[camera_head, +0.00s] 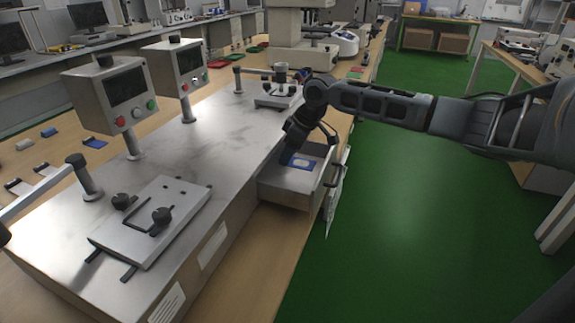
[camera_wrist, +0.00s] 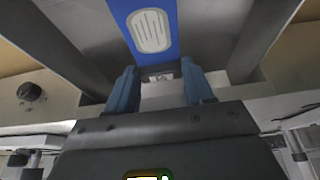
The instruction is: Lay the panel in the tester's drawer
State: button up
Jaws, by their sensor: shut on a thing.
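The blue panel (camera_head: 304,164) with a pale oval patch is over the floor of the tester's open drawer (camera_head: 285,190). In the wrist view the panel (camera_wrist: 170,50) extends away from between the fingertips. My gripper (camera_head: 288,160) reaches down into the drawer and is shut on the panel's near end; the blue fingers (camera_wrist: 162,82) show on either side of it. The panel looks about flat. I cannot tell whether its underside touches the drawer floor.
The tester's metal top (camera_head: 215,130) carries two control boxes (camera_head: 112,95) and a clamped plate (camera_head: 150,220).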

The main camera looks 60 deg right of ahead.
aim_at(292, 161)
jog(key=shift+f, duration=2.35)
jog(key=o, duration=1)
jog(key=v, duration=1.2)
jog(key=shift+a, duration=0.1)
